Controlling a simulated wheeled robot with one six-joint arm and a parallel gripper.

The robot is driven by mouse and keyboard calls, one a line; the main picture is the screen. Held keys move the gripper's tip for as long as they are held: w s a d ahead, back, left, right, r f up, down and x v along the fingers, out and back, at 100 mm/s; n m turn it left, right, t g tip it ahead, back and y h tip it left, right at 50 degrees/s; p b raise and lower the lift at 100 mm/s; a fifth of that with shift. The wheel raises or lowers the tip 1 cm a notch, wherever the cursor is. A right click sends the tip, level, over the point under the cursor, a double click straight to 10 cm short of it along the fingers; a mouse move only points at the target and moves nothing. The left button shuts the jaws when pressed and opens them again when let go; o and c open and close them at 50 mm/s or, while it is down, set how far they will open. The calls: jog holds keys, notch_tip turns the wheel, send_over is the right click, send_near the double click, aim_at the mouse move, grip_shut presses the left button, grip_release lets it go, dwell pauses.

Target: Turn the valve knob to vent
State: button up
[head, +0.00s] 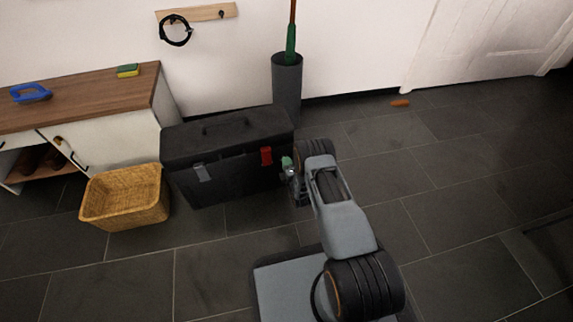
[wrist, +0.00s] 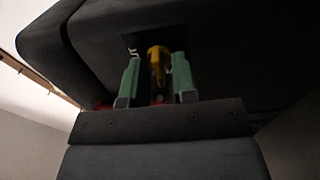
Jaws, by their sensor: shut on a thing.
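The yellow valve knob (wrist: 159,60) stands on a dark panel (wrist: 136,38) with small white marks in the wrist view; I cannot read them. The panel is on a black surface that looks like the side of the black case (head: 225,172). My gripper (wrist: 157,72) has green fingers on either side of the knob and is shut on it. The knob is hidden there.
A wicker basket (head: 125,212) stands left of the case, in front of a cabinet (head: 108,140) with a wooden top. A grey bin (head: 287,85) stands behind the case. An orange object (head: 400,103) lies by the wall. The floor at right is mostly clear.

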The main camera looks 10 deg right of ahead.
jog(key=o, duration=0.6)
jog(key=s+d+p, duration=0.1)
jog(key=s+p, duration=0.4)
jog(key=s, duration=0.9)
jog(key=shift+w+d, duration=0.1)
